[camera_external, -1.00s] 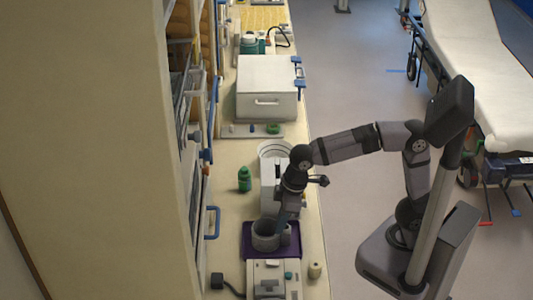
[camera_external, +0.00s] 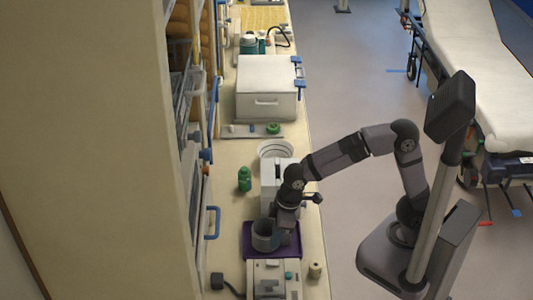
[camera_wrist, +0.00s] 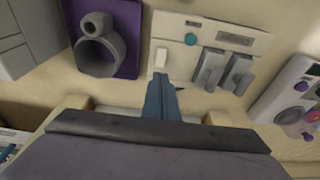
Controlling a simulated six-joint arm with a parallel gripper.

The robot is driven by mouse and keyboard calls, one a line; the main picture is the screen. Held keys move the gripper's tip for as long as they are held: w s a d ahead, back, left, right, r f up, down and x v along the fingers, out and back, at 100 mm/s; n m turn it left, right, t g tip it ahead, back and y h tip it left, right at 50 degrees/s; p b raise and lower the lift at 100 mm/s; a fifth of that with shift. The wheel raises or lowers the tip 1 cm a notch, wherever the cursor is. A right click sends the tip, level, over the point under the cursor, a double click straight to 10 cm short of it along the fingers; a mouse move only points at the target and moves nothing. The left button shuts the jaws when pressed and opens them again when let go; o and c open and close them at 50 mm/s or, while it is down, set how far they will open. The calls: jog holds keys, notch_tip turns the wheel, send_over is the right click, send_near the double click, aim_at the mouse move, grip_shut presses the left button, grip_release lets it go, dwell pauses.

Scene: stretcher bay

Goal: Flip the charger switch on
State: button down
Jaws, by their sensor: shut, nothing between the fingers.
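A pale charger unit (camera_wrist: 236,44) lies on the counter, with a white rocker switch (camera_wrist: 161,55), a round teal button (camera_wrist: 191,39) and two grey blocks on its face. The unit also shows at the bottom of the external view (camera_external: 258,291). My gripper (camera_wrist: 161,78) is shut and empty in the wrist view. Its fingertips appear just below the white switch; I cannot tell whether they touch. Whether the switch is on or off is too small to tell. In the external view my gripper (camera_external: 284,226) is low over the counter, fingertips unclear.
A white device (camera_wrist: 291,90) with knobs is at the right of the wrist view. A green bottle (camera_external: 244,179) and a large white box (camera_external: 267,85) stand farther along the counter.

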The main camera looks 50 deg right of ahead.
aim_at(268, 261)
jog(key=f, duration=0.2)
jog(key=f+p, duration=0.1)
jog(key=f, duration=0.2)
jog(key=w+a+f+p, duration=0.1)
jog(key=f, duration=0.1)
jog(key=shift+f, duration=0.15)
